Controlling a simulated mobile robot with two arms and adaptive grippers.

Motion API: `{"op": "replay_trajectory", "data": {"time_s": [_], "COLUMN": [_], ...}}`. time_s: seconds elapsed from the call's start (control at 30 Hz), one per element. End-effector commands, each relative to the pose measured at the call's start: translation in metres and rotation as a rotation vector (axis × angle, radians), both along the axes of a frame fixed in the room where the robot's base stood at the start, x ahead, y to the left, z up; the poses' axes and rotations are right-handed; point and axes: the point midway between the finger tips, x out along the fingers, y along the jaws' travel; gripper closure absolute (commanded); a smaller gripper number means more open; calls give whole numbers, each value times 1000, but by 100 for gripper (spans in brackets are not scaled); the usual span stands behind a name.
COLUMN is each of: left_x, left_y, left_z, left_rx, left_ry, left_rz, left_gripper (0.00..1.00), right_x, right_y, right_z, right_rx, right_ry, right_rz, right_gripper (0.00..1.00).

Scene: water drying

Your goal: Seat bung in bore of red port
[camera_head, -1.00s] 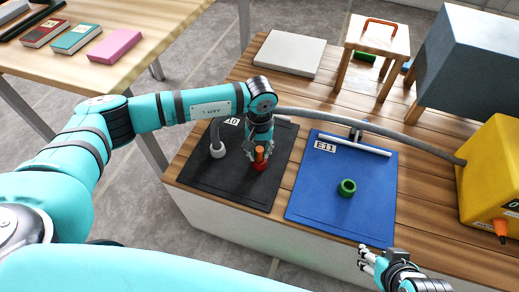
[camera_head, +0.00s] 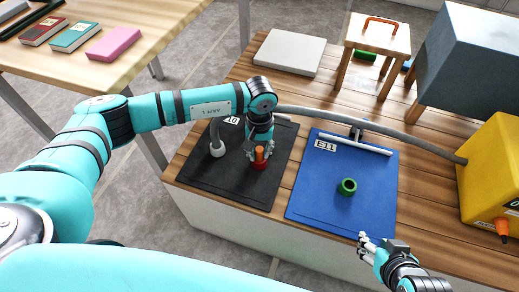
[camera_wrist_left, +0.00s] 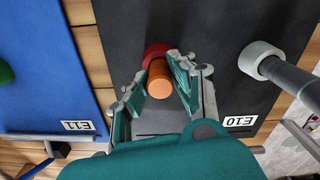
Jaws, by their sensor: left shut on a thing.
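The orange bung (camera_wrist_left: 159,78) is ridged and stands between the fingers of my left gripper (camera_wrist_left: 158,88), which is shut on it. The red port (camera_wrist_left: 156,50) sits on the black mat (camera_wrist_left: 125,30), directly under or behind the bung in the left wrist view. In the head view the bung (camera_head: 259,152) appears upright at the red port (camera_head: 259,165). The bore is hidden, so how deep the bung sits cannot be told. My right gripper (camera_head: 364,246) is at the front edge of the bench, away from the mats, with its fingers apart and nothing between them.
A blue mat (camera_head: 310,205) with a green ring-shaped port (camera_head: 347,187) lies right of the black mat. A grey hose (camera_head: 350,123) runs behind to a yellow box (camera_head: 490,180). A white hose fitting (camera_head: 217,149) stands left of the red port. A small stool (camera_head: 378,35) stands behind.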

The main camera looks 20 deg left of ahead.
Motion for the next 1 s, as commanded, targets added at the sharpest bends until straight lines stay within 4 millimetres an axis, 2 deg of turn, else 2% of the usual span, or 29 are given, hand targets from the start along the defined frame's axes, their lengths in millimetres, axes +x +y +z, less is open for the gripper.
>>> {"op": "replay_trajectory", "data": {"time_s": [0.27,0.3,0.5,0.8,0.87,1.0], "left_x": [0,0,0,0,1,1], "left_y": [0,0,0,0,0,0], "left_z": [-2,-1,-1,2,7,30], "left_rx": [0,0,0,0,-1,0], "left_ry": [0,0,0,-1,-1,-4], "left_rz": [0,0,0,0,0,-1], "left_gripper": [100,73,49,49,49,49], "right_x": [6,7,6,7,7,7], "right_y": [2,2,2,1,1,1], "right_z": [2,3,3,3,3,3], "right_rx": [7,7,7,3,3,5], "right_ry": [-31,-34,-33,-33,-33,-33], "right_rz": [3,3,4,3,3,2], "right_gripper": [60,60,60,60,60,60]}}
